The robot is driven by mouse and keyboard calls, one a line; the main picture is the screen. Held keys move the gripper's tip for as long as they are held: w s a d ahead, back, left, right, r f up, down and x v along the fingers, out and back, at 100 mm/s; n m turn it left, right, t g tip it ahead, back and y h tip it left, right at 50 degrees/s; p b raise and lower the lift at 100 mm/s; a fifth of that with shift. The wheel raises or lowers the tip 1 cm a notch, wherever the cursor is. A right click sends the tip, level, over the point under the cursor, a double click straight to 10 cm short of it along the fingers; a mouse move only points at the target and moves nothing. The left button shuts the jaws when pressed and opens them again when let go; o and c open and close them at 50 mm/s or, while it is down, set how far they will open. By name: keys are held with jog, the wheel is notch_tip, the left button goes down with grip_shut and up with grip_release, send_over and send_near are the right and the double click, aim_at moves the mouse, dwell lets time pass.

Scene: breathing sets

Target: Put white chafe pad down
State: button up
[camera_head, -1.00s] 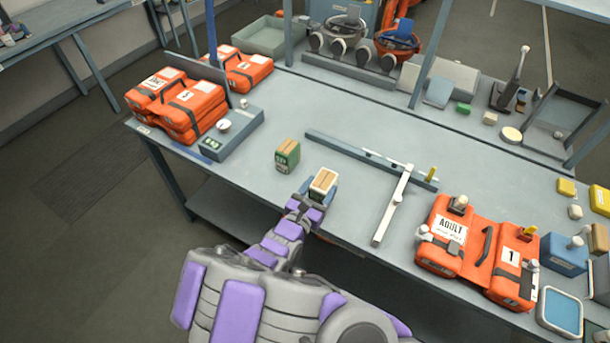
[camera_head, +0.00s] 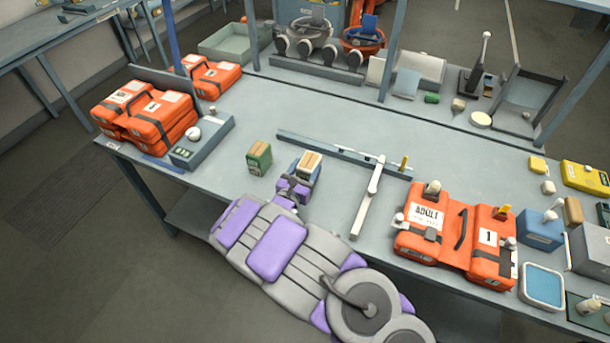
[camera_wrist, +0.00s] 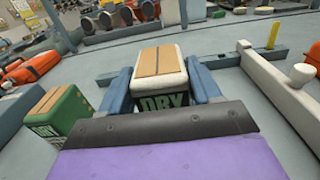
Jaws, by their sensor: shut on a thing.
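The white chafe pad (camera_head: 311,163) is a small white block with a tan top split by a dark line. The pad is upright at the front part of the grey table (camera_head: 240,200). Whether its underside touches the table is hidden.
A similar green block (camera_head: 259,158) stands just left of the pad. A grey rail (camera_head: 340,155) lies behind it and a white bar (camera_head: 368,200) to its right. Orange cases (camera_head: 455,235) lie at the right, more orange cases (camera_head: 150,115) at the left.

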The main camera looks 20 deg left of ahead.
jog(key=shift+w+a, duration=0.25)
jog(key=shift+w, duration=0.35)
jog(key=f, duration=0.1)
jog(key=a+f, duration=0.1)
jog(key=a+f+b, duration=0.1)
jog(key=shift+w+f, duration=0.15)
jog(key=shift+f, duration=0.25)
jog(key=shift+d+f, duration=0.15)
jog(key=shift+f, duration=0.05)
jog(key=shift+d+r, duration=0.2)
jog(key=shift+d, duration=0.65)
jog(key=shift+a+f, duration=0.1)
jog(key=o, duration=1)
jog(key=shift+a, duration=0.2)
jog(key=o, duration=0.4)
jog(key=shift+a+f, duration=0.2)
jog(key=shift+a, duration=0.25)
jog(key=shift+d, duration=0.25)
jog(key=shift+d+r, duration=0.25)
jog(key=shift+r, duration=0.1)
jog(key=s, duration=0.3)
jog(key=s+a+p, duration=0.1)
jog(key=s, duration=0.3)
jog(key=s+p, duration=0.1)
jog(key=s, duration=0.3)
jog(key=shift+s+a, duration=0.15)
jog(key=shift+s, duration=0.35)
jog(key=shift+f, duration=0.1)
